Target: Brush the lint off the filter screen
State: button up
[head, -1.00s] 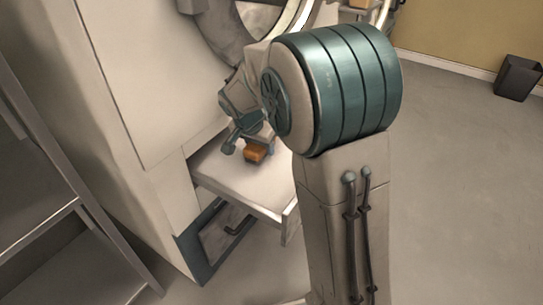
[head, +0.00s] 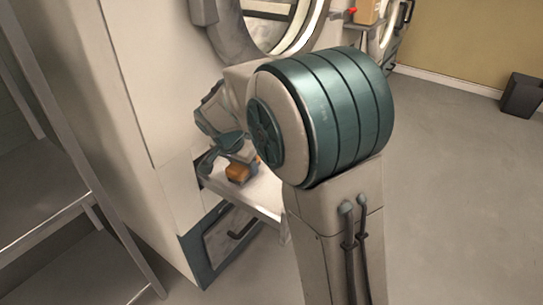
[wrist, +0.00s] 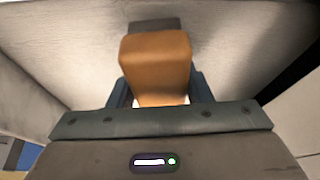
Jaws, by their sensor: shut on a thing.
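My gripper (head: 225,158) is shut on a brush with an orange-brown block handle (wrist: 155,62). In the wrist view the block sits between the two fingers, and a dark strip (wrist: 155,24) shows beyond it, perhaps the bristles. The brush (head: 238,173) is over the pale surface of a pulled-out drawer (head: 265,192), which I take for the filter screen; it fills the upper wrist view (wrist: 70,45). I cannot tell whether the brush touches it. No lint is clearly visible. My arm hides the drawer's right part.
The drawer comes out of a machine (head: 150,90) with a round door (head: 265,25) above and a dark-framed panel with a handle (head: 228,240) below. A metal shelf unit (head: 55,225) stands close on the left. Open floor lies right, with a dark bin (head: 522,95) far off.

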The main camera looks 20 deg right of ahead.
jog(key=r, duration=0.1)
jog(key=r+p, duration=0.1)
jog(key=r, duration=0.1)
jog(key=shift+w+d+r+p, duration=0.1)
jog(key=shift+d+r+p, duration=0.15)
jog(key=shift+d+p, duration=0.1)
jog(key=shift+r+p, duration=1.2)
jog(key=shift+r, duration=0.6)
jog(key=shift+r, duration=0.1)
